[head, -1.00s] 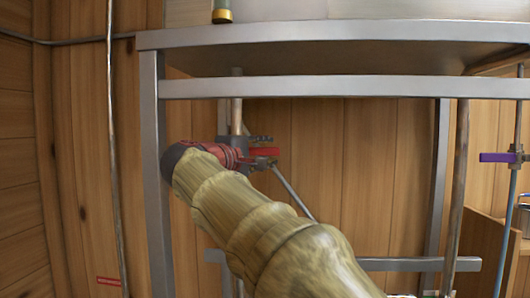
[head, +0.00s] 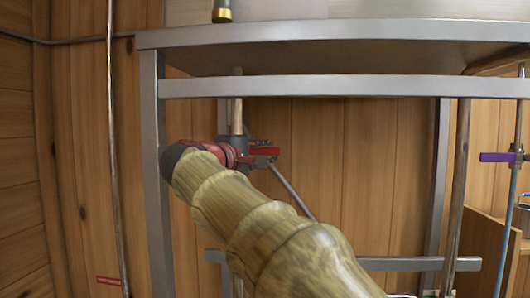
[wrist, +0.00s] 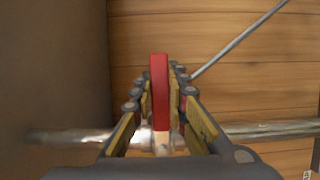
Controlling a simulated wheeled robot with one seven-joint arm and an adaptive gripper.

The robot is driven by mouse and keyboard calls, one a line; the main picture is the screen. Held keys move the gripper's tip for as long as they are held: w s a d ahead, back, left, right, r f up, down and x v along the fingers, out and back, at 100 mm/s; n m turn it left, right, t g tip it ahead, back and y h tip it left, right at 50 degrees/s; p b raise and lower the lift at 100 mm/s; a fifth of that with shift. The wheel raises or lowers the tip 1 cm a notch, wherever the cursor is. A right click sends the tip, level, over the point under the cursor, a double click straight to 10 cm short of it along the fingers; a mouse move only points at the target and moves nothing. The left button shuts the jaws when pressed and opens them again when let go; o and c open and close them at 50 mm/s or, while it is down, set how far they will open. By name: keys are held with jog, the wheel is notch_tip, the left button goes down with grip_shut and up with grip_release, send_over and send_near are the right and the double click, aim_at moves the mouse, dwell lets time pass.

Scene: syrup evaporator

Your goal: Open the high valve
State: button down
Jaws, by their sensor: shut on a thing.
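A red valve handle (head: 264,151) sits on a vertical pipe (head: 237,115) under the metal stand. The handle points right from the pipe in the head view. My gripper (head: 264,146) is shut on this handle. In the wrist view the red handle (wrist: 159,90) stands between the two finger pads of my gripper (wrist: 163,95), with the pipe (wrist: 270,130) crossing behind it. My wrist and the fingers hide part of the valve body.
A grey metal stand (head: 330,87) frames the space above and at both sides. A thin diagonal rod (head: 292,192) runs down behind my arm. A purple-handled valve (head: 497,157) is at the far right. A wooden wall (head: 340,180) stands behind.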

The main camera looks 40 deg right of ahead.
jog(key=shift+f, duration=0.2)
notch_tip(320, 180, down, 7)
jog(key=w+a+m+t+y+b, duration=0.1)
jog(key=m+y+b, duration=0.3)
jog(key=m+b, duration=0.4)
jog(key=shift+w+a+r+m, duration=0.2)
jog(key=shift+w+a+m, duration=0.1)
jog(key=shift+w+a, duration=0.45)
jog(key=shift+w+d+y+b, duration=0.1)
jog(key=shift+w+y+b, duration=0.05)
jog(key=shift+y+b, duration=0.15)
jog(key=c, duration=1.7)
grip_release()
jog(key=shift+r, duration=0.1)
